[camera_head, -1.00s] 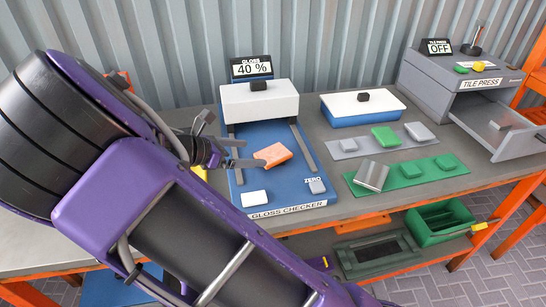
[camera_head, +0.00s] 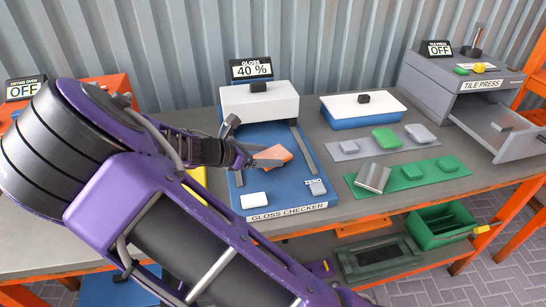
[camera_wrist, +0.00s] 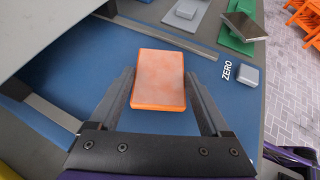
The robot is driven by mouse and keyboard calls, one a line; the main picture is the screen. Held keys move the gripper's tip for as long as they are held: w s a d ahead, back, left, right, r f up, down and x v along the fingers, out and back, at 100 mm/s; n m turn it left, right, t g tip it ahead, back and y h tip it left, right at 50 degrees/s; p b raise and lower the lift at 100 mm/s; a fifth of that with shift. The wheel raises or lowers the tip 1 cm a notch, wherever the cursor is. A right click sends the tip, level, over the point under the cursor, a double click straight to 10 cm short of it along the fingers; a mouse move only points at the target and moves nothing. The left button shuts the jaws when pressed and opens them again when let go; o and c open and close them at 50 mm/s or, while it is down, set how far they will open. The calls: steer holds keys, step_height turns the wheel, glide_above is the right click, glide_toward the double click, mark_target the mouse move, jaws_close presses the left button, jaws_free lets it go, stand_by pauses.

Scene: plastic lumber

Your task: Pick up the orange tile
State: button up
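The orange tile (camera_head: 272,156) lies flat on the blue bed of the gloss checker (camera_head: 262,208), in front of its white hood. In the wrist view the tile (camera_wrist: 158,80) shows whole, pale orange on top with a brighter orange rim. My gripper (camera_wrist: 158,95) is open, with one finger on each side of the tile's near part and a gap visible on both sides. In the head view my gripper (camera_head: 262,158) reaches the tile from the left, and the wrist partly hides the fingers.
A white block (camera_head: 254,200) and the ZERO button (camera_head: 317,187) sit on the checker's front. Rails flank the bed. To the right are a grey strip (camera_head: 349,150) and a green strip (camera_head: 411,173) with tiles, a metal piece (camera_head: 373,177), and the tile press (camera_head: 463,85) with its drawer open.

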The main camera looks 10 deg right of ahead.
steer(key=c, duration=1)
